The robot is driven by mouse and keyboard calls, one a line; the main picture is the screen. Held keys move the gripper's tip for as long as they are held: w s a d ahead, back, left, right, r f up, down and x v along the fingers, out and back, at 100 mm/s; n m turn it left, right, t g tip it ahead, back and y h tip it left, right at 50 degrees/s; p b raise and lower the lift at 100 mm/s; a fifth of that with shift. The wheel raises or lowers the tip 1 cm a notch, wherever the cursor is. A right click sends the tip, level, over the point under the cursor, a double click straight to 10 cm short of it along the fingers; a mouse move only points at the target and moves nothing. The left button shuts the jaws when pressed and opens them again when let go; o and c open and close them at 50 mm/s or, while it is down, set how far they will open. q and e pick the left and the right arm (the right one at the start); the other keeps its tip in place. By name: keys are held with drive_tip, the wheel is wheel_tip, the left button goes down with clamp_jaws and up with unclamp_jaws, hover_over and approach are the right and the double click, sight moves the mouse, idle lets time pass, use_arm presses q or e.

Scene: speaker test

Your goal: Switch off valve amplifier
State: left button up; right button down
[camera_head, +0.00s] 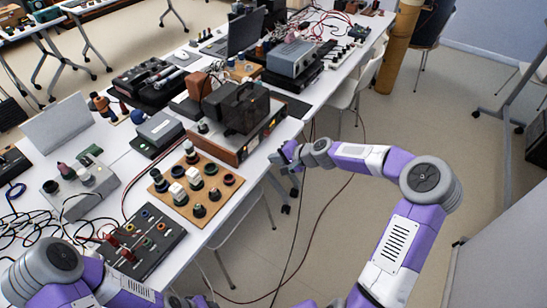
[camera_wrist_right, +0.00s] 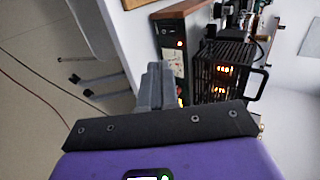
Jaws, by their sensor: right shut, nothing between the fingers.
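The valve amplifier (camera_head: 262,133) is a wooden-sided unit with a black cage (camera_head: 245,108) on top, near the table's right edge in the head view. In the right wrist view its front panel (camera_wrist_right: 173,55) carries a small lit lamp, and orange glowing valves (camera_wrist_right: 222,70) show through the cage. My right gripper (camera_head: 279,157) is shut and empty beside the front panel, close to its lower edge. Its closed fingers (camera_wrist_right: 156,76) hide part of the panel in the wrist view; I cannot tell whether they touch it. My left arm shows at the lower left, but its gripper does not.
A wooden board with several knobs (camera_head: 212,206) lies nearer me than the amplifier. A black switch panel (camera_head: 134,257) and tangled cables are at the left. A grey box unit (camera_head: 291,58) stands farther back. The floor right of the table is mostly open, with loose cables.

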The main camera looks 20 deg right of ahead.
sight(243, 159)
drive_tip(key=shift+f, duration=0.1)
wheel_tip(243, 159, down, 7)
drive_tip(key=s+m+t+y+p, duration=0.1)
drive_tip(key=m+t+p, duration=0.1)
drive_tip(key=m, duration=0.7)
drive_tip(key=s+d+m+t+y+p, duration=0.1)
drive_tip(key=m+t+y+p, duration=0.1)
drive_tip(key=m, duration=0.7)
drive_tip(key=shift+d+t+p, duration=0.2)
drive_tip(key=shift+t+p, duration=0.2)
drive_tip(key=shift+w+f, duration=0.1)
drive_tip(key=b+x, duration=0.3)
drive_tip(key=x, duration=0.9)
drive_tip(key=shift+w+a+f, duration=0.15)
drive_tip(key=shift+w+a, duration=0.05)
drive_tip(key=shift+a, duration=0.05)
drive_tip(key=shift+w+a+b, duration=0.35)
drive_tip(key=shift+w+a, duration=0.05)
drive_tip(key=shift+w, duration=0.15)
